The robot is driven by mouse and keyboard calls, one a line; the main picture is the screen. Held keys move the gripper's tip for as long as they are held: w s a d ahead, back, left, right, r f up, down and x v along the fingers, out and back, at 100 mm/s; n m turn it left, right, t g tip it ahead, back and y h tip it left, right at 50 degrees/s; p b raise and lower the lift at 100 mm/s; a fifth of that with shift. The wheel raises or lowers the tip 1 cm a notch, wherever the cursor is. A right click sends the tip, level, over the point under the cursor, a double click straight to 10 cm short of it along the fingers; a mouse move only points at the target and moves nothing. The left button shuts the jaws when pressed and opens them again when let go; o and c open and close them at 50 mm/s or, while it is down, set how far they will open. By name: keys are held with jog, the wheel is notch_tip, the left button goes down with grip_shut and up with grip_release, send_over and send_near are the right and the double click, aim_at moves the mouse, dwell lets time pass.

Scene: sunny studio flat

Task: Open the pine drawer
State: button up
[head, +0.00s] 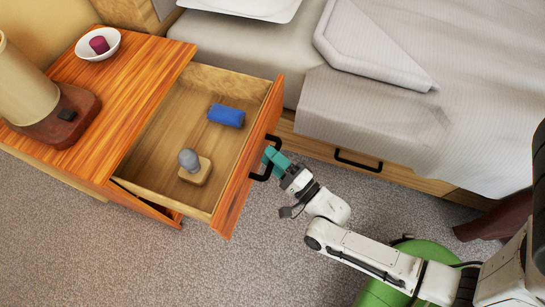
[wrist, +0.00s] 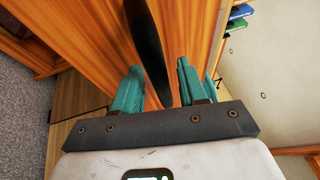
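The pine drawer (head: 228,187) is pulled well out of the orange-brown wooden nightstand (head: 130,75) in the head view. Inside it lie a blue block-like item (head: 226,115) and a grey-knobbed wooden piece (head: 194,166). My gripper (head: 272,160) is at the black handle (head: 265,166) on the drawer front. In the wrist view the teal fingers (wrist: 158,85) stand apart, with the dark handle (wrist: 148,50) running between them. A gap shows between the handle and the right finger; whether the left finger touches it I cannot tell.
A lamp (head: 28,90) and a white bowl (head: 98,44) with a dark red item stand on the nightstand. The bed (head: 400,100), with a black-handled drawer (head: 358,161) in its base, is close beside the open drawer. Grey carpet (head: 240,265) is clear in front.

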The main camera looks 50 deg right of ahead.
jog(key=d+v, duration=0.1)
jog(key=v, duration=0.9)
jog(key=shift+s+a+p, duration=0.4)
jog(key=shift+a+p, duration=0.05)
jog(key=shift+a, duration=0.05)
